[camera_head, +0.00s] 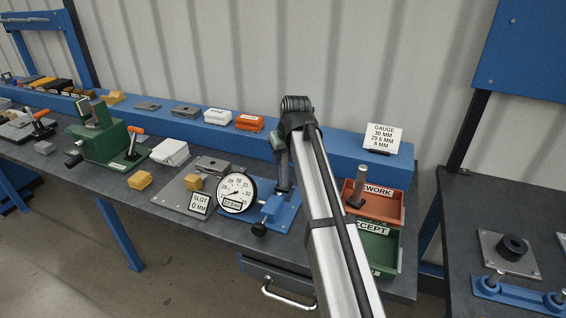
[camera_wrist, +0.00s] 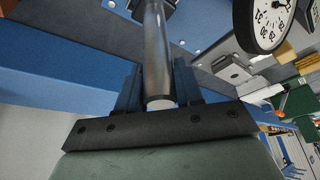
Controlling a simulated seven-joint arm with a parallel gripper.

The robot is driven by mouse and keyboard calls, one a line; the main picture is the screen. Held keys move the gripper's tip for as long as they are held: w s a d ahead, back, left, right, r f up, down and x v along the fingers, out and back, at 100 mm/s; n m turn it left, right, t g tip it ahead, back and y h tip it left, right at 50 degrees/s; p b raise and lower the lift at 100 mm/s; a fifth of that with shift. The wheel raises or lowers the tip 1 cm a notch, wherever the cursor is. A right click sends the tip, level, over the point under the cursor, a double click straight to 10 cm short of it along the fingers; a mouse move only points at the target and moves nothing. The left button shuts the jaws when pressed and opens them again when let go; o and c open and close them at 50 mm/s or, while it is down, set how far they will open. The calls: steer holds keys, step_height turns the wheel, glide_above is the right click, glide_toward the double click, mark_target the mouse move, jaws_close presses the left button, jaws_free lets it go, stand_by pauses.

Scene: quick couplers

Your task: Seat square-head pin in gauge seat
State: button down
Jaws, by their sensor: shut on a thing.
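The square-head pin (camera_wrist: 155,50) is a dark grey cylinder held lengthwise between the fingers of my gripper (camera_wrist: 158,88) in the wrist view. A pale end shows near the gripper body, and the far end meets a dark block at the picture's top; I cannot tell whether that block is its head or part of the fixture. In the head view, my gripper (camera_head: 284,160) is above the blue gauge fixture (camera_head: 284,215), with the dial gauge (camera_head: 237,192) to its left. The dial also shows in the wrist view (camera_wrist: 266,22). The seat's opening is not clearly visible.
A red rework bin (camera_head: 389,210) with a grey cylinder (camera_head: 355,193) in it and a green accept bin (camera_head: 384,262) stand right of my arm. A slot sign (camera_head: 199,205), a yellow block (camera_head: 140,180) and a green clamp fixture (camera_head: 107,145) are left.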

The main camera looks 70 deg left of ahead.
steer(key=shift+f, duration=1.15)
steer(key=c, duration=0.7)
jaws_free()
steer(key=shift+c, duration=0.2)
steer(key=v, duration=1.2)
